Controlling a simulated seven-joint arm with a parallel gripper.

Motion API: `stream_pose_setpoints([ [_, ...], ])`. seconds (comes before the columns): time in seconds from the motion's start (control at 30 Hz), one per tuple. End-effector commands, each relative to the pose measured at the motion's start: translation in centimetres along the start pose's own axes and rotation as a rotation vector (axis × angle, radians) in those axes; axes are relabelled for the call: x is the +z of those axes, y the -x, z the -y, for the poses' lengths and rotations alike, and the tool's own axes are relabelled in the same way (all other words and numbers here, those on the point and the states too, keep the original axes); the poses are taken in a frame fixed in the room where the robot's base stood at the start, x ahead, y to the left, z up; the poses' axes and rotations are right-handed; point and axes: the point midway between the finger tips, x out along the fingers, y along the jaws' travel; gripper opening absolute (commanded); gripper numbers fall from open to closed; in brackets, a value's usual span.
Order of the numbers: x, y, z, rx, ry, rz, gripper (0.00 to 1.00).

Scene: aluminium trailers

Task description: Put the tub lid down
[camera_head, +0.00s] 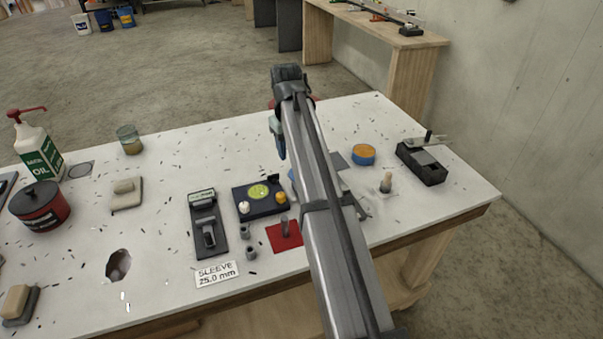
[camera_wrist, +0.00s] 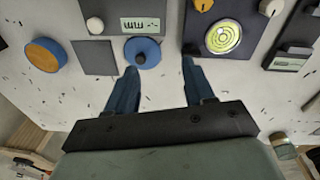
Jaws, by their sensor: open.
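The tub lid, a flat blue disc with a dark knob (camera_wrist: 142,53), lies on the white bench top in the wrist view. In the head view my arm hides most of it, and only a blue sliver shows. My gripper (camera_wrist: 160,66) is open and empty. Its two blue fingers point toward the lid, with the left fingertip close to the lid's lower edge; I cannot tell whether they touch. An open-looking blue tub with orange contents (camera_head: 363,155) stands right of my arm; it also shows in the wrist view (camera_wrist: 45,55).
A dark box with a green round dial (camera_head: 259,192) stands left of my arm. A grey square plate (camera_wrist: 95,58) lies between lid and tub. A black block device (camera_head: 421,164) is at the right. A red mat (camera_head: 284,238) with a grey peg lies near the front.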

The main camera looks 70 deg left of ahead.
Motion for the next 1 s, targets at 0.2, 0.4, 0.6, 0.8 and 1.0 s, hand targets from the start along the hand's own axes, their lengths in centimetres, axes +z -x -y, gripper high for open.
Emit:
stream_pose_setpoints([
  [0.2, 1.9, -0.1, -0.1, 0.076, -0.200, -0.086, 0.53],
  [0.4, 1.7, -0.1, -1.1, 0.118, -0.434, -0.183, 0.53],
  [0.6, 0.5, 0.3, -2.0, 0.117, -0.670, -0.272, 0.53],
  [0.8, 0.2, 0.1, -2.1, 0.103, -0.771, -0.290, 0.53],
  [1.0, -0.4, -2.3, -2.6, 0.102, -0.778, -0.289, 0.53],
])
